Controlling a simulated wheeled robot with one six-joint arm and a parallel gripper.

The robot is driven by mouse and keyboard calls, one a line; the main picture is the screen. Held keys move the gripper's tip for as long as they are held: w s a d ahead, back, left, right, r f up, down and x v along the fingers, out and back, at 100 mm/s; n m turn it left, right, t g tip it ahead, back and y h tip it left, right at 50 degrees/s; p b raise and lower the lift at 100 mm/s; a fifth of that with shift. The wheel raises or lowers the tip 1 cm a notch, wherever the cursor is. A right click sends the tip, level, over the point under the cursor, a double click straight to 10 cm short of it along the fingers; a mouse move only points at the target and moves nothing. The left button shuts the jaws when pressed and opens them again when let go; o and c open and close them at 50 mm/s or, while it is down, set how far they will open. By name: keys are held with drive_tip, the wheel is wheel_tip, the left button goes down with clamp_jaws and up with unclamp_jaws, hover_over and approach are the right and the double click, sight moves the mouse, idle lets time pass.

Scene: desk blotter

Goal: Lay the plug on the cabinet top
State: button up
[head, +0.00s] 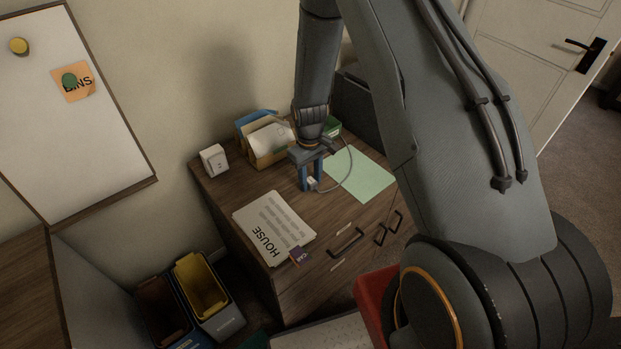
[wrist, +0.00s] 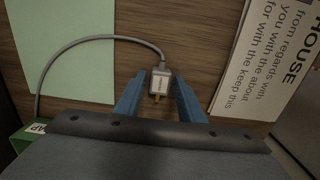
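The plug (wrist: 160,83) is a small light grey block with brassy prongs and a grey cable. In the wrist view it sits between the two blue fingertips of my gripper (wrist: 161,78), with narrow gaps at its sides. My gripper looks open around it. In the head view my gripper (head: 311,178) points down over the wooden cabinet top (head: 325,212), and the plug (head: 312,184) shows pale between the fingers. The plug appears at or very near the wood; exact contact cannot be told.
A green sheet (head: 358,174) lies right of my gripper, and the cable loops over it. The HOUSE papers (head: 274,226) lie at the front left. A cardboard box (head: 268,144) and white socket block (head: 213,160) stand behind. Bins (head: 203,287) stand on the floor.

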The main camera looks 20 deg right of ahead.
sight(310, 180)
drive_tip(key=shift+r, duration=0.1)
wheel_tip(310, 180, up, 12)
drive_tip(key=b, duration=0.3)
drive_tip(key=s+r+m, duration=0.1)
drive_tip(key=s+r, duration=0.2)
drive_tip(key=s, duration=0.3)
drive_tip(key=s+r+m, duration=0.2)
drive_tip(key=s+r, duration=0.2)
drive_tip(key=s, duration=0.3)
drive_tip(key=s+r+m+t, duration=0.1)
drive_tip(key=s+r, duration=0.2)
drive_tip(key=s, duration=0.3)
drive_tip(key=shift+s+a+r, duration=0.1)
drive_tip(key=shift+s+r, duration=0.1)
drive_tip(key=shift+r, duration=0.1)
drive_tip(key=shift+c, duration=0.2)
idle(0.6)
